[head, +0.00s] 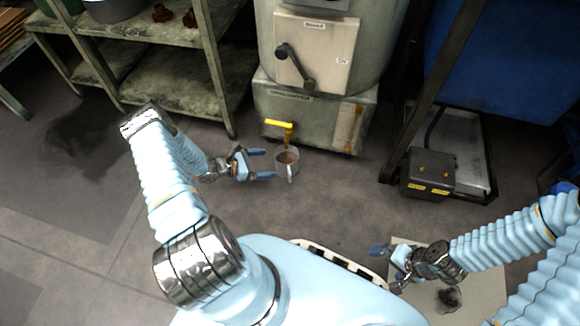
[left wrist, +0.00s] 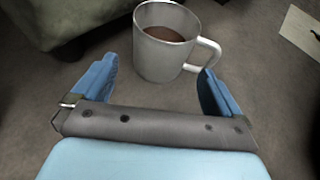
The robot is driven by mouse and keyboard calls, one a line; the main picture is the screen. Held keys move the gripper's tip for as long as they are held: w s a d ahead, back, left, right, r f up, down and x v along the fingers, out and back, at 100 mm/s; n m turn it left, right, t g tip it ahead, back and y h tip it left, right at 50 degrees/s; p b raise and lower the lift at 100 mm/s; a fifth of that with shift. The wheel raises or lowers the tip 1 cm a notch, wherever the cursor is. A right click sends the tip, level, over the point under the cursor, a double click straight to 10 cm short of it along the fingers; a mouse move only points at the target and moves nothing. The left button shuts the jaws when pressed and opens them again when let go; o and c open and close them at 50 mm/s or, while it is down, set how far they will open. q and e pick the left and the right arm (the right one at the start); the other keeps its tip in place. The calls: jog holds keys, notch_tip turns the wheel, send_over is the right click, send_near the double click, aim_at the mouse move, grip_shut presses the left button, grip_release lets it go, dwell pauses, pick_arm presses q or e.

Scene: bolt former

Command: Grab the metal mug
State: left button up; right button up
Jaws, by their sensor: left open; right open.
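The metal mug (head: 287,161) is grey with brown contents and appears upright, just below the yellow tap of the machine in the head view. In the left wrist view the mug (left wrist: 163,42) stands beyond my fingertips, its handle on the right. My left gripper (head: 262,164) is open, its blue fingers pointing at the mug from the left. In the left wrist view the left gripper (left wrist: 158,85) has nothing between its fingers. My right gripper (head: 384,263) is open and empty at the lower right, well away from the mug.
The yellow tap (head: 280,126) sticks out of the large grey machine (head: 320,120) behind the mug. A metal shelf (head: 170,78) stands at the left. A dark box (head: 428,174) lies at the right. A pale sheet (head: 490,285) is under my right arm.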

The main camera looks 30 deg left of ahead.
aim_at(286, 161)
pick_arm(q)
jog(key=x, duration=0.4)
jog(key=shift+w+d+f, duration=0.15)
jog(key=shift+d, duration=0.05)
jog(key=b+x, duration=0.1)
jog(key=x, duration=0.4)
jog(key=shift+b, duration=0.3)
jog(key=c, duration=0.7)
jog(key=shift+c, duration=0.2)
